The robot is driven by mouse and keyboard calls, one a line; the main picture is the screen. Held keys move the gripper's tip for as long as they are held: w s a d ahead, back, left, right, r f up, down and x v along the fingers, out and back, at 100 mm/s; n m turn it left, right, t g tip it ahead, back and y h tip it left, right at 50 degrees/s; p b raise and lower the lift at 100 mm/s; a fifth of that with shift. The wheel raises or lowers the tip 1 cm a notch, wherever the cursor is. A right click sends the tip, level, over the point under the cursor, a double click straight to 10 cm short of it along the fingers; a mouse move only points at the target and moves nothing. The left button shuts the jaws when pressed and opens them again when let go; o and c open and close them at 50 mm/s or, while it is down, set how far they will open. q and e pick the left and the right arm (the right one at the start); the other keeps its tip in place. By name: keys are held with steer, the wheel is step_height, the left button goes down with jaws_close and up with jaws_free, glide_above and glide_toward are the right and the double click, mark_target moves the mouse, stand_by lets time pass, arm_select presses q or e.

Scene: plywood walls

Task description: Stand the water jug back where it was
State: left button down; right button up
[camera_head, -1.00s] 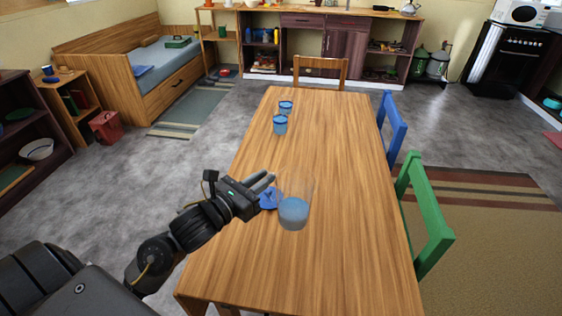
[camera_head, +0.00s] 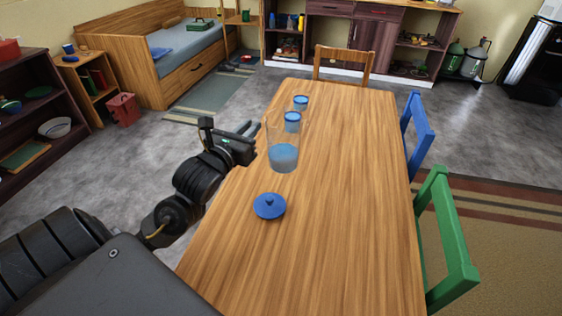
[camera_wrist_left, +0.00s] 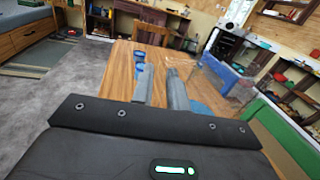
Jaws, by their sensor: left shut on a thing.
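The clear water jug (camera_head: 283,157), with blue water low in it, is upright over the left side of the wooden table (camera_head: 330,200). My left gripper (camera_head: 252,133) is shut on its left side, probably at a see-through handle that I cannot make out. In the left wrist view the faint clear jug (camera_wrist_left: 222,82) is right of my left fingers (camera_wrist_left: 160,90). I cannot tell whether its base touches the table. My right gripper is not in view.
A blue lid (camera_head: 269,206) lies on the table nearer than the jug. Two blue cups (camera_head: 292,121) (camera_head: 300,102) stand beyond it. A blue chair (camera_head: 418,130) and a green chair (camera_head: 445,240) are at the right edge. The table's middle and right are clear.

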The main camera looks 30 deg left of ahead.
arm_select(q)
steer(key=w+a+f+p, duration=0.2)
steer(key=w+a+f, duration=0.4)
steer(key=w+f, duration=0.6)
steer(key=shift+f, duration=0.5)
steer(key=c, duration=1.5)
jaws_free()
steer(key=shift+a+f+p, duration=0.1)
steer(key=shift+p, duration=0.2)
steer(key=shift+c, duration=0.2)
steer(key=shift+o, duration=0.8)
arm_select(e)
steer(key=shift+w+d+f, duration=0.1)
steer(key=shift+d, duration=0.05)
